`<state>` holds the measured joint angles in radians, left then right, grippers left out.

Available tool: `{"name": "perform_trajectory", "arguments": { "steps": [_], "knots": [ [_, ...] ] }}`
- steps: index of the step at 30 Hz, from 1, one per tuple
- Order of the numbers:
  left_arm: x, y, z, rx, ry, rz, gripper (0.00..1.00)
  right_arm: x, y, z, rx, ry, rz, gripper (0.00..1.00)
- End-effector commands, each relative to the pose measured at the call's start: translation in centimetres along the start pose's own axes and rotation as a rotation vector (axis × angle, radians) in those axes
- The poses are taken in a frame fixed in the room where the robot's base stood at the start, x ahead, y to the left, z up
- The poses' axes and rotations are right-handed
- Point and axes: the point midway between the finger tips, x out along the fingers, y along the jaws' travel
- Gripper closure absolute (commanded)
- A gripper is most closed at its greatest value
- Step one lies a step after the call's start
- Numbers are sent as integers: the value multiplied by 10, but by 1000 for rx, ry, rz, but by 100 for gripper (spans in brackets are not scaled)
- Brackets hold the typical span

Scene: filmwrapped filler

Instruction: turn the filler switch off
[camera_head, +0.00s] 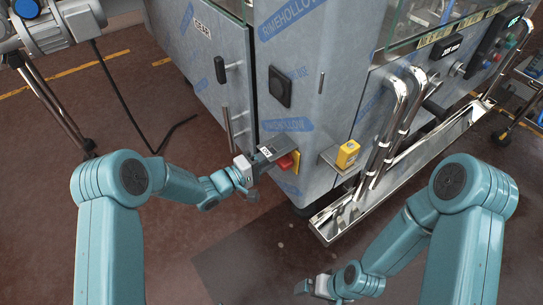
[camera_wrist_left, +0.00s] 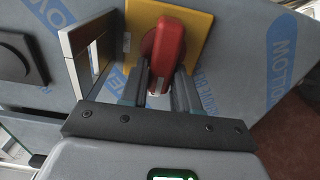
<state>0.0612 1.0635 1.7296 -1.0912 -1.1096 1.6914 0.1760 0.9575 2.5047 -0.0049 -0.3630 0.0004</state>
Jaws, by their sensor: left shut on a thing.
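The filler switch is a red handle (camera_wrist_left: 164,50) on a yellow plate (camera_wrist_left: 200,24), fixed to the film-wrapped cabinet. In the head view the red handle (camera_head: 285,162) and the yellow plate (camera_head: 295,160) sit low on the cabinet's front corner, partly covered by my gripper and a grey plate. My left gripper (camera_wrist_left: 164,90) is shut on the red handle, its two fingers on either side of the handle's lower end. My right gripper (camera_head: 318,288) is low over the floor at the bottom, away from the cabinet; its fingers are too small to judge.
A grey plate (camera_wrist_left: 88,50) stands out just left of the switch. A black square fitting (camera_head: 280,86) is above it. A yellow box (camera_head: 347,154) on a bracket and shiny pipes (camera_head: 392,120) with a metal trough (camera_head: 400,165) are to the right. A black cable (camera_head: 125,105) hangs at left.

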Motion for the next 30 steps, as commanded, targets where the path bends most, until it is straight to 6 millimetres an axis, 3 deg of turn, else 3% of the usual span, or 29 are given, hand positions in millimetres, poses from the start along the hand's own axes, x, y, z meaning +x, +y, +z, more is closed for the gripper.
{"name": "perform_trajectory", "arguments": {
  "steps": [10,11,12,23,26,30],
  "knots": [
    [-1,-2,1,-9,-2,-4,100,0,0,0,0,0,0,0],
    [-1,-2,1,-9,-2,-4,63,0,0,0,0,0,0,0],
    [-1,-2,1,-9,-2,-4,50,0,0,0,0,0,0,0],
    [-5,0,0,-5,1,-2,49,-1,0,0,0,0,0,0],
    [-18,0,-1,-7,3,-2,49,-3,-1,0,0,0,0,0],
    [-52,1,-1,-8,5,-3,49,-8,-3,0,0,0,0,0]
  ]
}}
